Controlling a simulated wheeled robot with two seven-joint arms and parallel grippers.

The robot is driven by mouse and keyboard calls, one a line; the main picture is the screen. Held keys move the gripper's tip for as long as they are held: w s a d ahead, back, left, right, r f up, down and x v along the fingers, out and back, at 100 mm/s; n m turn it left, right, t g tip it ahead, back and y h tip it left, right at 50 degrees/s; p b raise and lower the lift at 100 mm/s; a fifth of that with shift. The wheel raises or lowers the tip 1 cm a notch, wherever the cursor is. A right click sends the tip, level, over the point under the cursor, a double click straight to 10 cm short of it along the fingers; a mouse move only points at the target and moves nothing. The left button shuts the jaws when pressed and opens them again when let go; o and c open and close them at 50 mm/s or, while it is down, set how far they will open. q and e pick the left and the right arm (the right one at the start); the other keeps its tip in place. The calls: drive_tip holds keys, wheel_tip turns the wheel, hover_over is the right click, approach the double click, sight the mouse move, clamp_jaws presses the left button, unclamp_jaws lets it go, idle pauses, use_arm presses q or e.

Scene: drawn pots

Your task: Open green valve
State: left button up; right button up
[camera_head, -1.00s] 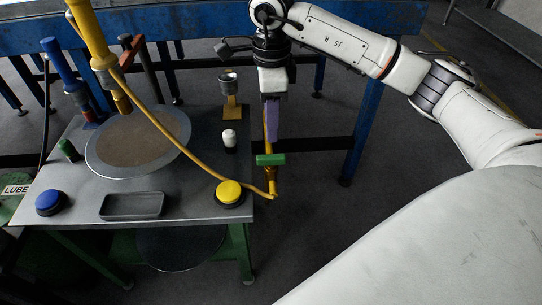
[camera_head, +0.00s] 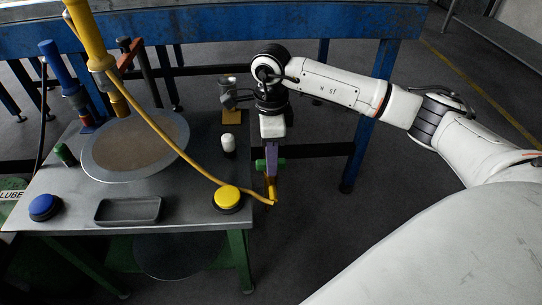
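The green valve handle (camera_head: 260,165) sits on a yellow fitting just off the right edge of the metal table, at the end of a yellow hose (camera_head: 190,157). My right gripper (camera_head: 271,172) points down at it from above. Its purple fingers cover the middle of the handle, and green shows on both sides of them. I cannot tell whether the fingers touch the handle or how far apart they are. My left gripper is not in view.
The metal table (camera_head: 80,213) holds a yellow button (camera_head: 228,197), a blue button (camera_head: 45,206), a grey tray (camera_head: 128,210), a round plate (camera_head: 135,145) and a white-topped knob (camera_head: 228,144). A blue bench (camera_head: 190,30) stands behind. The floor right of the table is clear.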

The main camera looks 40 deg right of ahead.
clamp_jaws()
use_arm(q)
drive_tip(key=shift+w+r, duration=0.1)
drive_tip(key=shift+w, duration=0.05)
